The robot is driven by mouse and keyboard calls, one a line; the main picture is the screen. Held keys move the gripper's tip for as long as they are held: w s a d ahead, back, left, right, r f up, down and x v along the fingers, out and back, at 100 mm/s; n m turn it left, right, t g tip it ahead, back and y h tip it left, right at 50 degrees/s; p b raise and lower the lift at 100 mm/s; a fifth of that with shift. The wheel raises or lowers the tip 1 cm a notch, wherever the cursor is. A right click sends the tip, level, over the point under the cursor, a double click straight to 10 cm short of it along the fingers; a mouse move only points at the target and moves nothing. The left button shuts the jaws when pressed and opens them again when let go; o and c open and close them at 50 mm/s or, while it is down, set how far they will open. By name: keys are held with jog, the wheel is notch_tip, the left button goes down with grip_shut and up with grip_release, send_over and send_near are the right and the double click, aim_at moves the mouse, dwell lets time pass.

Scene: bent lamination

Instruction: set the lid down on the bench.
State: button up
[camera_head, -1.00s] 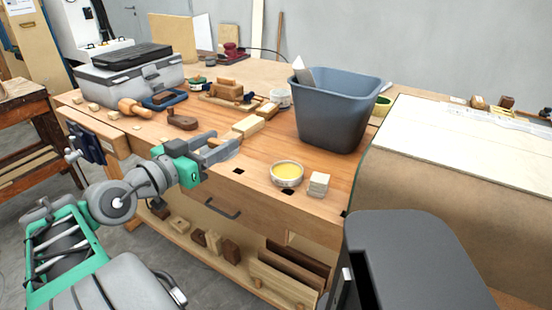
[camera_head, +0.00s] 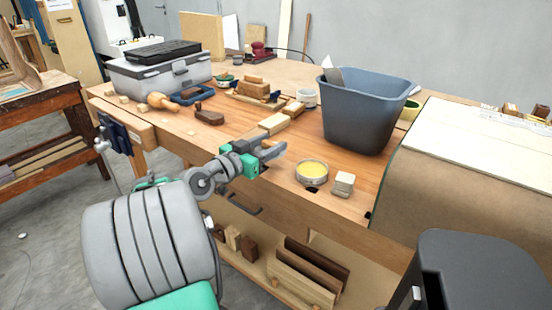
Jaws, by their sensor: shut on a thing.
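My gripper (camera_head: 268,150) is above the front part of the wooden bench (camera_head: 223,135), left of the open tin. It is shut on the lid (camera_head: 275,153), a thin grey disc seen nearly edge-on and mostly hidden by the grey fingers. I cannot tell whether the lid touches the bench top. The round tin (camera_head: 311,174) with yellow contents stands open near the bench's front edge, to the right of my gripper and apart from it.
A stack of pale blocks (camera_head: 343,184) stands right of the tin. Behind are a blue-grey bin (camera_head: 362,118), wooden blocks (camera_head: 273,123) and a white cup (camera_head: 306,97). A grey toolbox (camera_head: 160,76) stands at the back left. Bare bench top lies left of my gripper.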

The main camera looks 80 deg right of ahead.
aim_at(271, 165)
jog(key=shift+s+d+f+b, duration=0.15)
jog(key=shift+f+b, duration=0.15)
jog(key=shift+f, duration=0.35)
jog(key=shift+w+d+f+b, duration=0.1)
jog(key=shift+f+b, duration=0.15)
jog(key=shift+f, duration=0.4)
jog(key=shift+s+d+f+b, duration=0.15)
jog(key=shift+f+b, duration=0.15)
jog(key=shift+f, duration=0.35)
jog(key=shift+f, duration=0.2)
jog(key=o, duration=1.3)
jog(key=shift+w+r, duration=0.1)
